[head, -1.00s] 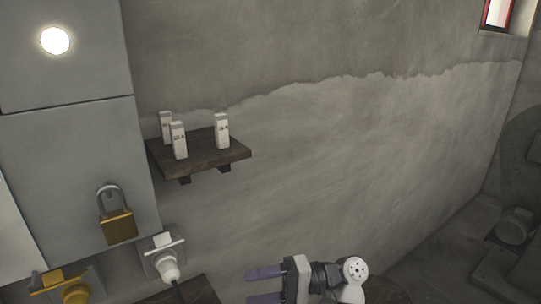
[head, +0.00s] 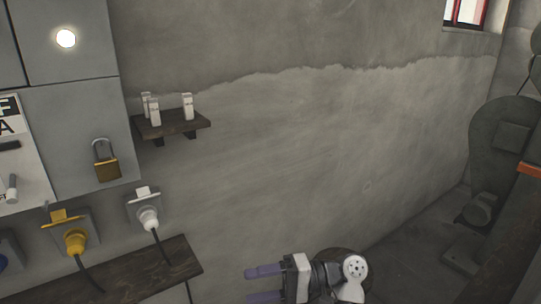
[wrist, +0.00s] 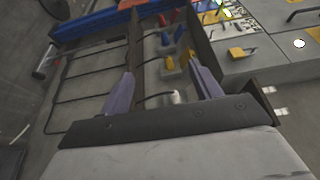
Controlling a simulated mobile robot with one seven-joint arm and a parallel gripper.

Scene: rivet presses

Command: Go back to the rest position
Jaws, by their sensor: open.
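My gripper (head: 264,284) is at the bottom of the head view, with its two purple fingers pointing left. The fingers are apart and nothing shows between them in that view. In the wrist view my gripper (wrist: 160,88) also shows its two fingers spread wide. Beyond them lie the wall panel, plugs and cables, at a distance. The gripper is in free space, touching nothing that I can see.
A small wooden shelf (head: 172,129) with three pale blocks is on the wall. Left are a grey cabinet with a brass padlock (head: 106,161), a white plug (head: 148,216), a yellow plug (head: 74,238) and a lower wooden shelf (head: 183,257). A dark green machine (head: 497,150) stands right. The middle wall is bare.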

